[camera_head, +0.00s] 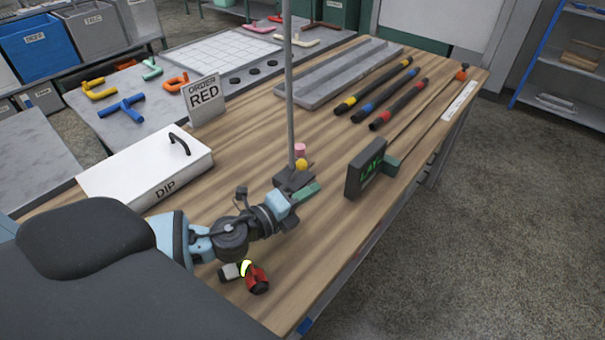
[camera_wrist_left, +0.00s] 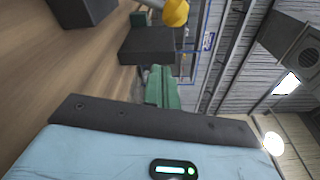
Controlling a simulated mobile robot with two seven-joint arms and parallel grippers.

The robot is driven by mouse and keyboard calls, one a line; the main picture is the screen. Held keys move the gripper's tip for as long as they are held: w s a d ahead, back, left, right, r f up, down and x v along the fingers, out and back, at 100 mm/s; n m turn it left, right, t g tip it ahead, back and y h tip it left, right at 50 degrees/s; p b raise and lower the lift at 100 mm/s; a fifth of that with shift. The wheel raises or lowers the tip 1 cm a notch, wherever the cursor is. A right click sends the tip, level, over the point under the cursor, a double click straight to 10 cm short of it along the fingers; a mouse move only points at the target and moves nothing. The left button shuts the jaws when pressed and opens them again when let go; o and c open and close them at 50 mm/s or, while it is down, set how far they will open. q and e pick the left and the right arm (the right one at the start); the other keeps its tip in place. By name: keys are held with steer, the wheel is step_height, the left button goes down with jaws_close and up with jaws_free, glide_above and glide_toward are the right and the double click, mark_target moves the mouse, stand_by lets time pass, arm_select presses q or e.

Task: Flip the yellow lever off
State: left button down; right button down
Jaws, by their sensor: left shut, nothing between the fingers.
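The yellow lever shows as a round yellow knob (camera_head: 301,165) at the foot of the tall grey pole, above a dark block (camera_head: 293,178). In the left wrist view the yellow knob (camera_wrist_left: 175,12) sits at the top edge, at the end of a grey rod, beside the dark block (camera_wrist_left: 147,45). My left gripper (camera_head: 308,192) is shut and empty, its green fingers just in front of the block. The fingers (camera_wrist_left: 161,88) also show in the wrist view, close to the block; I cannot tell whether they touch it. My right gripper is not in view.
A pink cylinder (camera_head: 299,149) stands behind the knob. A dark display box (camera_head: 366,168) stands to the right. A red and white item (camera_head: 257,279) lies near my left arm. The white DIP box (camera_head: 130,172) is at left.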

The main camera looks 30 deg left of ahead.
arm_select(q)
steer(key=x, duration=0.2)
steer(key=shift+w+d+r, duration=0.1)
steer(key=shift+w+r, duration=0.05)
steer(key=shift+w, duration=0.45)
steer(key=shift+s+a+r, duration=0.1)
steer(key=shift+a+r, duration=0.1)
steer(key=shift+a, duration=0.7)
steer(key=shift+s+a+r, duration=0.1)
steer(key=shift+a+r, duration=0.1)
steer(key=shift+a, duration=0.75)
